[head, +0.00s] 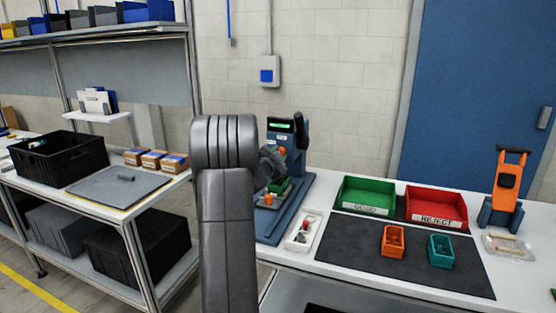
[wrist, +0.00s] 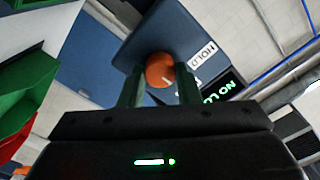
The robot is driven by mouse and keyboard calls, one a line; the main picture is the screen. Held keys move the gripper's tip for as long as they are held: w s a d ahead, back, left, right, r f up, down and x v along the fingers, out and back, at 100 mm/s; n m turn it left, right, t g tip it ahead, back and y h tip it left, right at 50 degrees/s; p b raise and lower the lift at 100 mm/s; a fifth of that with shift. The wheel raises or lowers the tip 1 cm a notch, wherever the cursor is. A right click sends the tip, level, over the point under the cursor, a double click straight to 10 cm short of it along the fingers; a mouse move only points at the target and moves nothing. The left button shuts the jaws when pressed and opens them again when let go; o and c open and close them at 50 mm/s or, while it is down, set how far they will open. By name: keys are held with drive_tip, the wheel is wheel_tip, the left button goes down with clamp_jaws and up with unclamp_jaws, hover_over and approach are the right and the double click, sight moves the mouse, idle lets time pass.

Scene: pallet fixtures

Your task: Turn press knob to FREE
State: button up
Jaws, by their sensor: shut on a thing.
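The press (head: 301,165) is a blue-grey machine with a small lit green display, on the bench in the head view. Its orange round knob (wrist: 160,71) shows in the wrist view with a short white pointer line. A white label reading HOLD (wrist: 203,54) is beside the knob; I see no FREE label. My gripper (wrist: 160,88) has its two green fingers on either side of the knob, shut on it.
A green bin (head: 367,197) and a red bin marked REJECT (head: 436,206) stand right of the press. A small white tray (head: 303,231) is near its base. An orange and a teal box sit on the dark mat (head: 400,262). A shelf bench is at left.

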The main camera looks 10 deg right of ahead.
drive_tip(key=shift+m, duration=0.3)
drive_tip(key=o, duration=1)
drive_tip(key=b+v, duration=0.2)
drive_tip(key=v, duration=1.1)
drive_tip(key=shift+s+a, duration=0.25)
drive_tip(key=shift+s, duration=0.1)
